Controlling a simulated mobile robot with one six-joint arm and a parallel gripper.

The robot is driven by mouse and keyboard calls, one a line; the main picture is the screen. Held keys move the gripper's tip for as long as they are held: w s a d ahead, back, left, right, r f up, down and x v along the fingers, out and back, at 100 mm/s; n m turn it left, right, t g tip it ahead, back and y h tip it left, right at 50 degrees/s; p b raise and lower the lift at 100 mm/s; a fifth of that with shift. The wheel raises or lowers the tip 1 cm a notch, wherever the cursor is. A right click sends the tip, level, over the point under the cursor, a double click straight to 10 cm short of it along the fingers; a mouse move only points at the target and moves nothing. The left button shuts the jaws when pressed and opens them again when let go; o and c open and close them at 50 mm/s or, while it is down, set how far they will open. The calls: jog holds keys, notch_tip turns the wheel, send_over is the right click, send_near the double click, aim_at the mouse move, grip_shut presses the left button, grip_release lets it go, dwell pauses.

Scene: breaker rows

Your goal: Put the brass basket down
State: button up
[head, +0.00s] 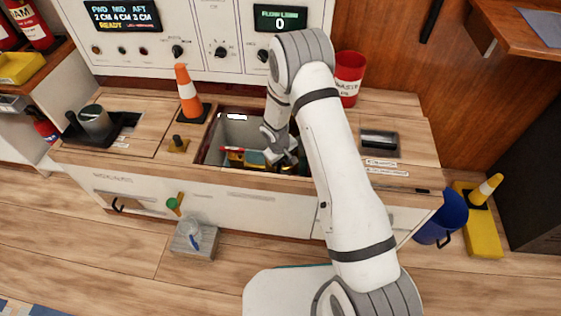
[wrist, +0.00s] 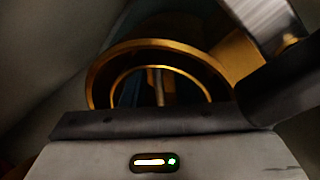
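My gripper (head: 283,156) is down inside the open recess (head: 207,143) in the counter, and its fingertips are mostly hidden by the arm and the things around it. In the wrist view, brass rings (wrist: 158,43), which look like part of the brass basket, show close in front of the gripper body. A dark finger part (wrist: 285,82) is to the right of the rings. The other finger does not show clearly, so I cannot tell whether the fingers clamp the brass. Yellow and red things (head: 246,157) lie in the recess beside the gripper.
A red waste bin (head: 349,78) stands behind on the right. A dark tray with a metal cup (head: 95,121) is on the left. The recess is crowded.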

notch_tip(320, 180, up, 12)
jog(key=s+a+f+p, duration=0.1)
jog(key=a+p, duration=0.1)
jog(key=p, duration=0.2)
jog(key=s+d+r+m, duration=0.2)
jog(key=s+d+r, duration=0.2)
jog(key=r, duration=0.6)
jog(key=s+d+r+m, duration=0.1)
jog(key=s+d+r, duration=0.4)
jog(key=r, duration=0.4)
jog(key=s+d+r+m+y, duration=0.1)
jog(key=s+r+m, duration=0.1)
jog(key=s+r, duration=0.3)
jog(key=s+d+r+m, duration=0.1)
jog(key=s+r, duration=0.4)
jog(key=s, duration=0.8)
jog(key=shift+s+d+r+m+y, duration=0.15)
jog(key=shift+d+r+m+y, duration=0.1)
jog(key=shift+d+m+y, duration=0.2)
jog(key=shift+s, duration=0.15)
